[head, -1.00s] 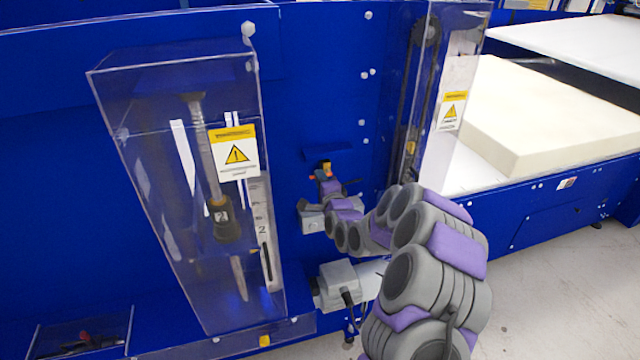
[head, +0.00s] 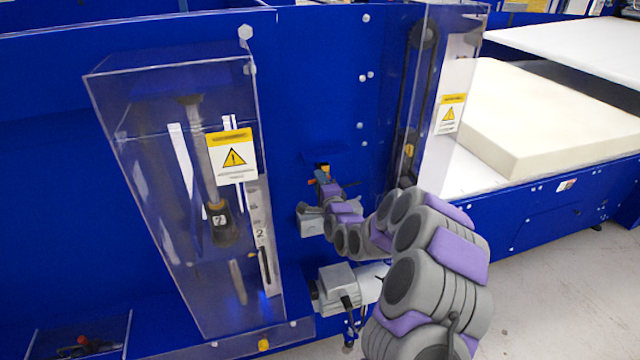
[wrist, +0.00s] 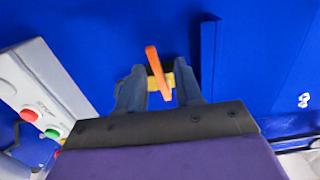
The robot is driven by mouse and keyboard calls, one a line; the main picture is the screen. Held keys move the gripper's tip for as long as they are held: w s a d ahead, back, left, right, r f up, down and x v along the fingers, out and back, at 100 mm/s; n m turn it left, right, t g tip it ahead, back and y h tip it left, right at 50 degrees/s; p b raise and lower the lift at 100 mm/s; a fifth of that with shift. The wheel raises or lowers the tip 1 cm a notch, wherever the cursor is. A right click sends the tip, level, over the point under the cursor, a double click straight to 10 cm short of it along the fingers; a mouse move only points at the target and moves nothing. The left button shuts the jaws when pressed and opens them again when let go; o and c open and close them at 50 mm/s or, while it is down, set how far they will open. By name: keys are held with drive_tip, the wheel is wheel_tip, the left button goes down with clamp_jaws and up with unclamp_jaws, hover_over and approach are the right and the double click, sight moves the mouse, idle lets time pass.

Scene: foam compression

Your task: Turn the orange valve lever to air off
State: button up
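The orange valve lever (wrist: 157,72) shows in the wrist view, a narrow orange bar leaning slightly from upright, with a yellow part (wrist: 181,79) just behind it. My gripper (wrist: 160,82) is open, with one dark finger on each side of the lever and visible space between lever and fingers. In the head view the gripper (head: 324,178) is small, at the blue machine panel. A bit of orange (head: 311,182) and the yellow part (head: 324,167) show beside it; the rest of the lever is hidden there.
A grey button box (wrist: 38,90) with red and green buttons stands left of my gripper in the wrist view. A blue ledge (wrist: 214,65) is on the right. Clear guards (head: 185,230) flank the panel, and a foam block (head: 540,120) lies at right.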

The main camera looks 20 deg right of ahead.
drive_tip(key=shift+s, duration=0.1)
drive_tip(key=s+b, duration=1.7)
drive_tip(key=b, duration=0.1)
drive_tip(key=shift+d, duration=0.35)
drive_tip(key=shift+f, duration=0.1)
idle(0.3)
